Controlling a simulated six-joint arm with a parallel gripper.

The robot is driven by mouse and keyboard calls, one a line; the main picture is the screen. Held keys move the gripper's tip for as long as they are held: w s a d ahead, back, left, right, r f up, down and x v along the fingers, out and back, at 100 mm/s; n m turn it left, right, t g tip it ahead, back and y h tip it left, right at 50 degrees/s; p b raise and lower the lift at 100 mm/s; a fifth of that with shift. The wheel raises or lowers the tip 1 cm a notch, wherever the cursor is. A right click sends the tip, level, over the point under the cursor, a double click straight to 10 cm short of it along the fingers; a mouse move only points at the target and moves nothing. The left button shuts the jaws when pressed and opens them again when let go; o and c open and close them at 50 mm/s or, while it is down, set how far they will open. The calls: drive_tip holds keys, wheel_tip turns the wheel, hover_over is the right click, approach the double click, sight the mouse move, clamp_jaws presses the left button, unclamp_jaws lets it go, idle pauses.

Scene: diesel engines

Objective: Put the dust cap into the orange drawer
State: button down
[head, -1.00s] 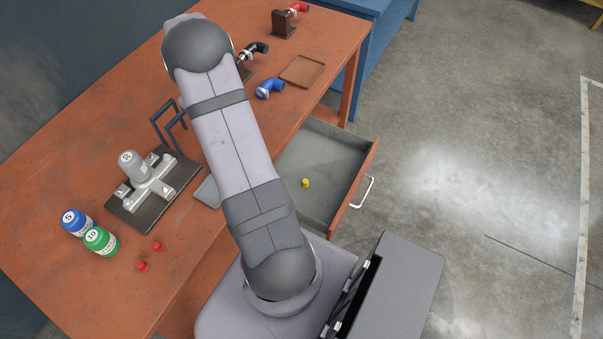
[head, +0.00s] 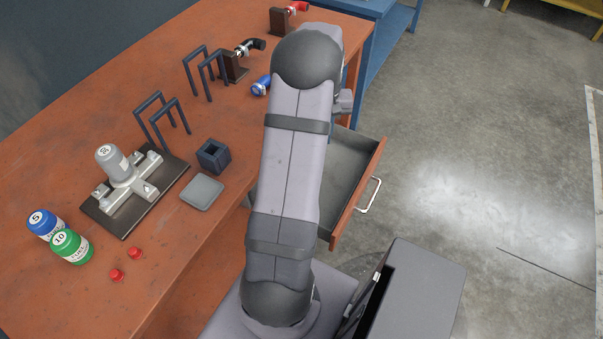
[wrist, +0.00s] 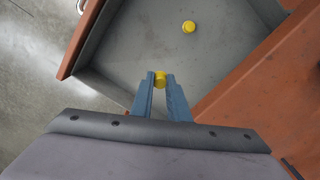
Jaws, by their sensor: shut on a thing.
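My gripper (wrist: 160,77) is shut on a yellow dust cap (wrist: 160,81), held between its two blue fingertips. In the wrist view the held cap appears over the open drawer, near its wall; its exact height is unclear. The drawer, with an orange front (head: 359,193) and grey inside (wrist: 130,45), is pulled out from the bench. A second yellow cap (wrist: 188,27) lies on the drawer floor. In the head view my arm hides the held cap and part of the drawer.
The orange bench (head: 150,90) holds two red caps (head: 117,275), blue (head: 45,225) and green (head: 72,247) bottles, a grey part on a dark plate (head: 122,170), dark frames (head: 163,118), a dark square holder (head: 213,156) and a grey tray (head: 202,192). The drawer has a pale handle (head: 370,196).

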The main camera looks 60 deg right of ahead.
drive_tip(key=shift+f+p, duration=0.8)
drive_tip(key=shift+f, duration=4.2)
drive_tip(key=shift+f, duration=0.2)
drive_tip(key=c, duration=1.7)
unclamp_jaws()
drive_tip(key=shift+r, duration=0.1)
wheel_tip(320, 180, up, 12)
drive_tip(key=shift+r+b, duration=0.1)
drive_tip(key=shift+b, duration=0.85)
